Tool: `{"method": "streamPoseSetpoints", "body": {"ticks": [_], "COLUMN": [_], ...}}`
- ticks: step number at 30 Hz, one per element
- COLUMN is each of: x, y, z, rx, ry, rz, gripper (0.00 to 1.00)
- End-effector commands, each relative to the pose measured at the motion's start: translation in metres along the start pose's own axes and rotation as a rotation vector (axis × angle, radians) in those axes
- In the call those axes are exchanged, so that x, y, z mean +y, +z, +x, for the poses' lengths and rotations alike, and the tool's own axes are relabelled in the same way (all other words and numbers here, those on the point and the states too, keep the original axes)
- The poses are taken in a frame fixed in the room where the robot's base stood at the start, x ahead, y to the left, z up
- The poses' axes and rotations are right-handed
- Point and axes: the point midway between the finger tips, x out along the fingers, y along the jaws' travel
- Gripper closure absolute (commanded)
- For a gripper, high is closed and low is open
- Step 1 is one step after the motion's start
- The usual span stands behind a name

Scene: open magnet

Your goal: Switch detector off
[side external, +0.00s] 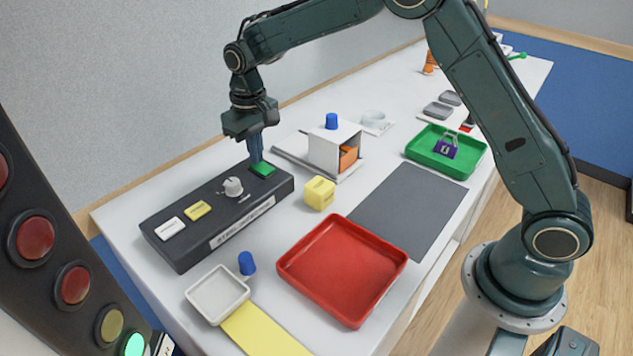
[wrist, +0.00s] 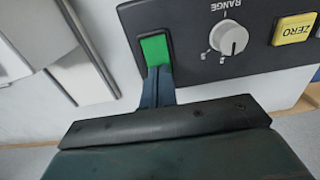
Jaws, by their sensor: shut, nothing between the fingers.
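The detector (side external: 215,215) is a dark box on the white table, and it also shows at the top of the wrist view (wrist: 265,75). On it are a green switch (side external: 262,169), a grey range knob (side external: 232,187), a yellow button (side external: 198,210) and a white button (side external: 170,228). In the wrist view the green switch (wrist: 156,49) is beside the knob (wrist: 228,38) and the yellow ZERO button (wrist: 295,29). My gripper (side external: 256,160) is shut and empty, pointing down at the green switch. Its fingertips (wrist: 157,70) are at the switch's edge; I cannot tell whether they touch.
A white box structure (side external: 335,145) with a blue knob stands right of the detector. A yellow cube (side external: 319,193), red tray (side external: 342,270), small white tray (side external: 217,294) and blue peg (side external: 246,263) stand nearby. A green tray (side external: 446,151) holds a purple padlock. The grey mat (side external: 410,208) is bare.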

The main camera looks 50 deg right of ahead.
Motion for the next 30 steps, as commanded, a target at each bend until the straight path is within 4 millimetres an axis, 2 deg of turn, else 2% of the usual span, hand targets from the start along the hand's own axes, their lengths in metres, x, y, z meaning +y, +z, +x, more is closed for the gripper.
{"method": "streamPoseSetpoints", "body": {"ticks": [18, 30], "x": [0.000, 0.000], "y": [0.000, -0.001], "z": [0.005, -0.014], "rx": [-0.001, 0.002], "ry": [0.000, 0.000], "rz": [0.000, 0.000], "gripper": [1.00, 1.00]}}
